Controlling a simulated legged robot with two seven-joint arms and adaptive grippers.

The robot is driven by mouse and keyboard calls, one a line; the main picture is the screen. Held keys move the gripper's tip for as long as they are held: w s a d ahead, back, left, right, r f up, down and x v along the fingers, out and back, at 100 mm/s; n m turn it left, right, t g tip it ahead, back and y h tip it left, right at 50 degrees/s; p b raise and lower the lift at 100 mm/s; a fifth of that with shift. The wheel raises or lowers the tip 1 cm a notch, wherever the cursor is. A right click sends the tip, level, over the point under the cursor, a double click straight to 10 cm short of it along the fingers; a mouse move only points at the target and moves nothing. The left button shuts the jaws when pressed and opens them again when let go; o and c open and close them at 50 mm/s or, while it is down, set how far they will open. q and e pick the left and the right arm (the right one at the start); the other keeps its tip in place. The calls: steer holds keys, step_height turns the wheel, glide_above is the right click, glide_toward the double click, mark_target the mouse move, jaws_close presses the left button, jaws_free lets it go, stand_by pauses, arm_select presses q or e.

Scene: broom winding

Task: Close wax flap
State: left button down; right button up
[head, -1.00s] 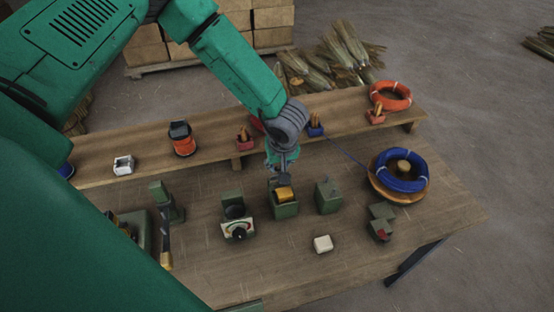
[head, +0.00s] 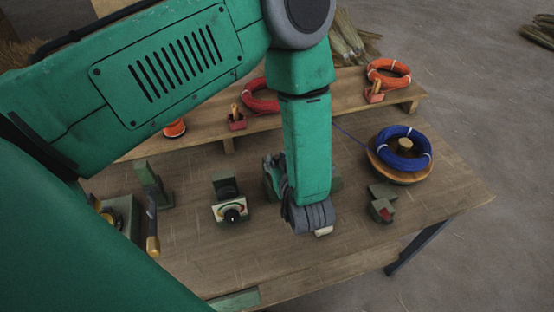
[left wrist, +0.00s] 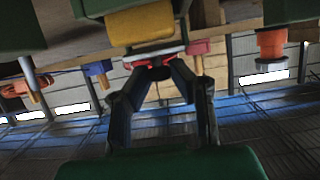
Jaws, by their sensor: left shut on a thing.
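The wax block (left wrist: 140,25) is a yellow bar in a green holder (left wrist: 92,7), at the top of the left wrist view. In the head view my left arm hides the wax and most of the holder. My left gripper (left wrist: 160,70) is right beside the wax, its two dark fingers closed together at the tips. It is shut on a thin part there that I take to be the wax flap, mostly hidden by the fingertips. My right gripper is not in view.
A green unit with a dial (head: 230,212) stands left of the holder. A blue coil (head: 403,147) sits on a round wooden turntable (head: 385,172) to the right. A small green clamp (head: 381,208) stands in front of it. Red (head: 260,96) and orange (head: 388,73) coils lie on the back shelf.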

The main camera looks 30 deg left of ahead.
arm_select(q)
steer(key=shift+s+d+f+t+y+b, duration=0.2)
steer(key=shift+f+t+y+b, duration=0.15)
steer(key=shift+t+y+b, duration=0.25)
steer(key=shift+s+d+f+t+y+b, duration=0.15)
steer(key=shift+f+t+y+b, duration=0.2)
steer(key=shift+b, duration=0.3)
steer(key=c, duration=1.4)
jaws_free()
steer(key=shift+d+r, duration=0.1)
steer(key=shift+r, duration=0.05)
steer(key=shift+d, duration=0.15)
